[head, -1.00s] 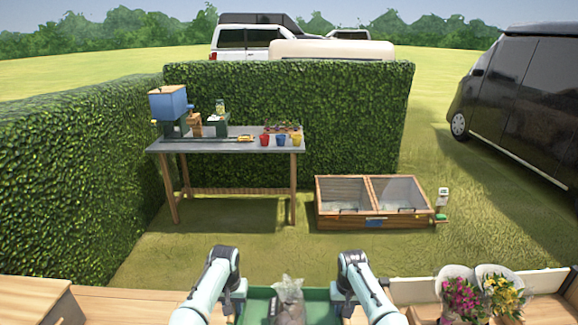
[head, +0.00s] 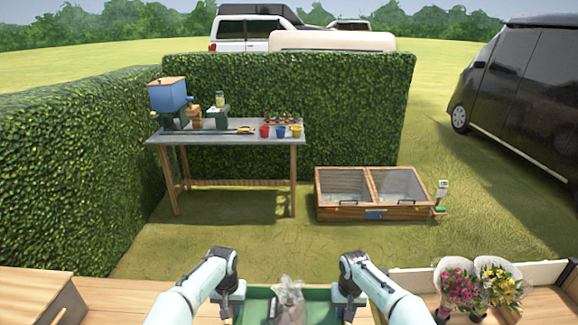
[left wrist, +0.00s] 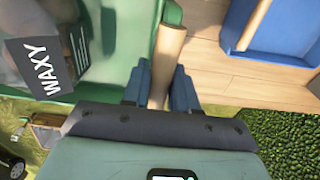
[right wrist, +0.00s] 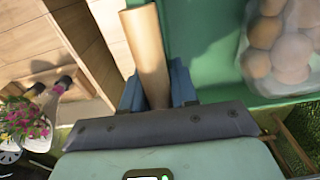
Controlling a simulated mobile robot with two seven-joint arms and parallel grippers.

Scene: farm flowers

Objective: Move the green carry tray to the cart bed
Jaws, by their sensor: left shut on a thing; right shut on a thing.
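The green carry tray (head: 262,292) is at the bottom middle of the head view, between my two grippers. A clear bag of brown round things (head: 289,303) sits in it; a label reading WAXY shows in the left wrist view (left wrist: 42,68). My left gripper (head: 232,301) is shut on one wooden handle bar (left wrist: 168,45) of the tray. My right gripper (head: 347,301) is shut on the other bar (right wrist: 148,45). The wooden cart bed (head: 545,308) shows at the lower right. I cannot tell whether the tray rests on or hangs above the planks.
Two flower bouquets (head: 460,285) stand on the right by a white side wall (head: 540,272). A wooden box (head: 35,295) is at the lower left. A blue crate (left wrist: 270,45) lies near my left gripper. A potting table (head: 225,138) and cold frame (head: 372,212) stand beyond on grass.

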